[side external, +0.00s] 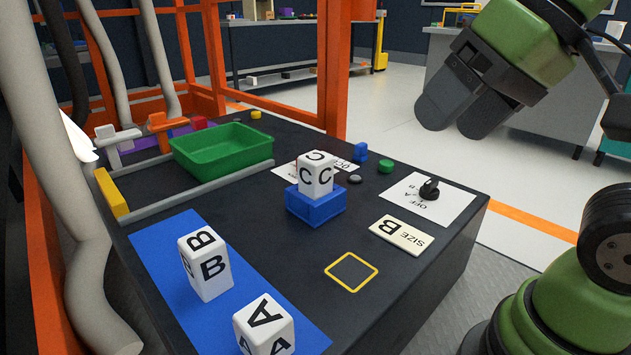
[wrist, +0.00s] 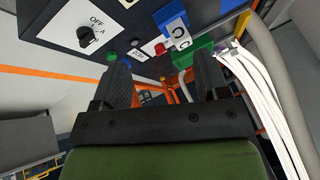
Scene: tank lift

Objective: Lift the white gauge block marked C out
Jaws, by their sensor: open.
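The white gauge block marked C (side external: 316,175) stands upright on a blue square base (side external: 315,206) near the middle of the black table. In the wrist view, block C (wrist: 179,31) shows at the top, beyond my fingers, with the blue base (wrist: 168,12) by it. My gripper (side external: 465,108) is open and empty, raised at the upper right, well apart from the block. Its two dark fingers also show in the wrist view (wrist: 164,85). White blocks marked B (side external: 206,262) and A (side external: 265,328) stand on a blue mat (side external: 167,250) at the front left.
A green tray (side external: 222,150) sits behind a grey rail at the table's back left. A black knob (side external: 429,189) on a white label, a green button (side external: 386,166), a SIZE B plate (side external: 402,233) and a yellow-outlined square (side external: 351,272) lie right of block C. Orange posts stand behind.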

